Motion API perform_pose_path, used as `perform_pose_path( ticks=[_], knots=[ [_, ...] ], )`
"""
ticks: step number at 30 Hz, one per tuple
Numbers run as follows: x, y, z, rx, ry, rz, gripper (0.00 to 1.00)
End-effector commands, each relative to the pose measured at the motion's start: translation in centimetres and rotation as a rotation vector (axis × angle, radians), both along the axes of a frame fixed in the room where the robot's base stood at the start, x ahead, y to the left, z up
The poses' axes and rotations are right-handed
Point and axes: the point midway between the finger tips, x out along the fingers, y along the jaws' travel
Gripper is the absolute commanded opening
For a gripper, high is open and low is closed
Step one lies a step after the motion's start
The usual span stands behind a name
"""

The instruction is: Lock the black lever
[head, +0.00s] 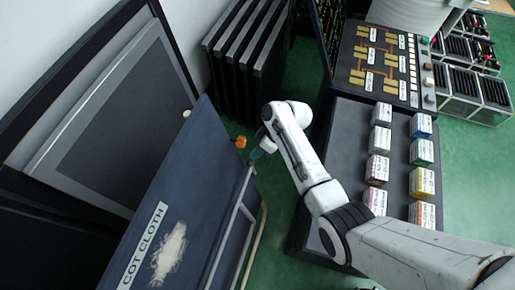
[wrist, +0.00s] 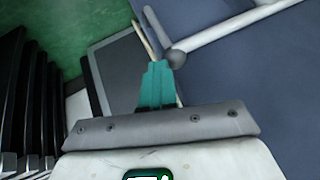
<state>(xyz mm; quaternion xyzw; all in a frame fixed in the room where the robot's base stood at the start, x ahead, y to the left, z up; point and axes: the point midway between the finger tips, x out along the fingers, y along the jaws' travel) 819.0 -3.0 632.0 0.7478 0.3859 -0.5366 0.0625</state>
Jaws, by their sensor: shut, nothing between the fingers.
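My gripper (head: 257,154) is at the top end of a grey bar frame (head: 232,222) fixed to the dark blue panel marked "COT CLOTH" (head: 190,170). Its teal fingers (wrist: 157,84) are shut and empty. In the wrist view, a grey bar with a rounded end (wrist: 178,58) lies just beyond the fingertips, slightly right; I cannot tell whether they touch. I cannot make out a clearly black lever; this bar looks grey. An orange knob (head: 240,142) is just left of my gripper in the head view.
Dark upright panels (head: 245,45) stand behind. A large framed board (head: 115,125) leans at left. A console (head: 385,60) and a dark table (head: 345,125) with small labelled boxes are to the right of my arm. Green floor (head: 275,95) shows between.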

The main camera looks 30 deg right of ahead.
Motion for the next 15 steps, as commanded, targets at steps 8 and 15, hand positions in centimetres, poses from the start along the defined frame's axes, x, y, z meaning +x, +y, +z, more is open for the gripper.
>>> perform_pose_path(
  ticks=[8, 15],
  knots=[
    [-0.2, 0.0, 0.0, 0.002, 0.004, 0.003, 0.0],
    [-0.4, -1.8, 3.0, 0.002, -0.001, 0.0, 0.0]
  ],
)
